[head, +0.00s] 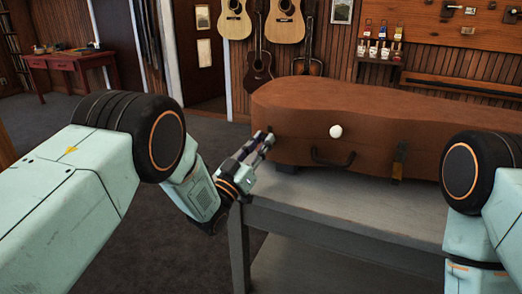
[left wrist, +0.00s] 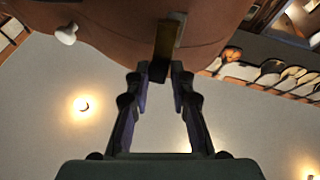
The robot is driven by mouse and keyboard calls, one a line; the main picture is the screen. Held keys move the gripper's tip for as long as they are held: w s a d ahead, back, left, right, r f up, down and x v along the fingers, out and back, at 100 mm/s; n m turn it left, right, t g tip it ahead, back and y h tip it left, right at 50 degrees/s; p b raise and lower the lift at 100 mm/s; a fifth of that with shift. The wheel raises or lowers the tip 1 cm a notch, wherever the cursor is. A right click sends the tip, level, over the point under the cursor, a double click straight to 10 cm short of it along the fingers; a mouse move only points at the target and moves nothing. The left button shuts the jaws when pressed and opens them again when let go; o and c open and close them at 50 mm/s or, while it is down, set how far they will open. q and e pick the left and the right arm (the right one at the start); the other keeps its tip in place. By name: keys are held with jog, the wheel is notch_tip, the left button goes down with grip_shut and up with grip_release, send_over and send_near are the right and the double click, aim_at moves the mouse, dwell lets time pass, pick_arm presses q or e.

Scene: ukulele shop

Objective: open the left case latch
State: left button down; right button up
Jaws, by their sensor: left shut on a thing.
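The brown guitar-shaped case (head: 350,112) lies on a grey table, with its front side facing me. My left gripper (head: 264,139) is at the left end of that side. In the left wrist view, the left case latch (left wrist: 167,38) is a brass-coloured strip with a dark lower end. The fingertips of my left gripper (left wrist: 159,71) are closed around that dark end. In the head view the gripper hides most of this latch. The right latch (head: 399,160) lies flat against the case. My right gripper is out of view; only part of my right arm shows.
The case also has a dark carrying handle (head: 332,158) and a white round knob (head: 335,131), both right of my left gripper. The grey table (head: 335,215) has a bare strip in front of the case. Guitars (head: 284,22) hang on the far wall.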

pick_arm(q)
jog(key=shift+s+d+f+h+b, duration=0.15)
jog(key=shift+d+h+b, duration=0.1)
jog(key=shift+h+b, duration=0.15)
jog(key=shift+m, duration=0.3)
jog(key=c, duration=1.3)
grip_release()
jog(key=shift+o, duration=0.2)
jog(key=shift+a, duration=0.1)
jog(key=v, duration=1.2)
